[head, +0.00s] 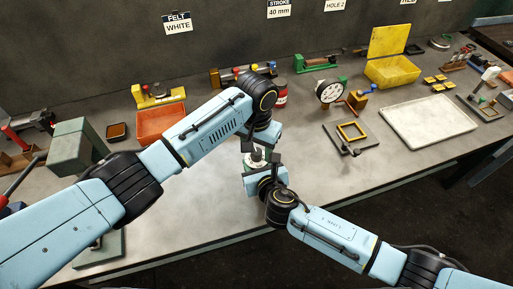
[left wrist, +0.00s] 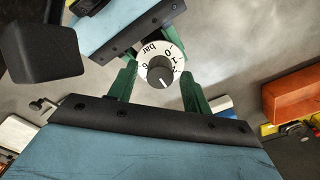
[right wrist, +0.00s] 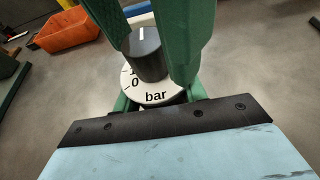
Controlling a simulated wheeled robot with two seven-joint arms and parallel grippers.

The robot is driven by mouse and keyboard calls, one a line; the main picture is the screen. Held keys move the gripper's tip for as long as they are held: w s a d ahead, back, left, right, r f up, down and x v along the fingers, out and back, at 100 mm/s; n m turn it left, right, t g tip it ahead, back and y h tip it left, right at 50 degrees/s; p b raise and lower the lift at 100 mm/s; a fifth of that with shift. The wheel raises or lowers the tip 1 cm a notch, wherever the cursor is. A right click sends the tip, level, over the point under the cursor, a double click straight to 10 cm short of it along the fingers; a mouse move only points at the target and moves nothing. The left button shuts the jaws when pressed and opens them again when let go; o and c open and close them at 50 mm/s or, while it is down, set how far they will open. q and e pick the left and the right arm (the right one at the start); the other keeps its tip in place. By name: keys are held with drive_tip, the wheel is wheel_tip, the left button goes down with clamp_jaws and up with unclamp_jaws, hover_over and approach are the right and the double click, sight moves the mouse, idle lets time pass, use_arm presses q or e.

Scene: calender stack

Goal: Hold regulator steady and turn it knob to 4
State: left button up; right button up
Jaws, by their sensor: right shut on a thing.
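The regulator (head: 258,157) stands between my two grippers over the middle of the bench. Its white dial (right wrist: 155,97) reads "bar", with 0 and 1 visible and other figures hidden or unclear. On it is a dark grey knob (right wrist: 148,58) whose white mark points to the side opposite "bar". My right gripper (right wrist: 157,100) is shut on the regulator's body below the dial. My left gripper (left wrist: 159,72) points down from above, its green fingers on either side of the knob with gaps visible in the left wrist view. The knob (left wrist: 160,73) also shows there.
An orange tray (head: 162,124) lies left of the arms. A red container (head: 281,94) stands just behind the grippers. A dial gauge (head: 330,91), a frame fixture (head: 352,133) and a white tray (head: 428,121) lie to the right. The bench front by the grippers is mostly clear.

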sight(257, 151)
use_arm(q)
wheel_tip(257, 151, up, 12)
idle(0.7)
wheel_tip(257, 151, down, 12)
drive_tip(key=n, duration=1.2)
drive_tip(key=shift+s+r, duration=0.1)
idle(0.4)
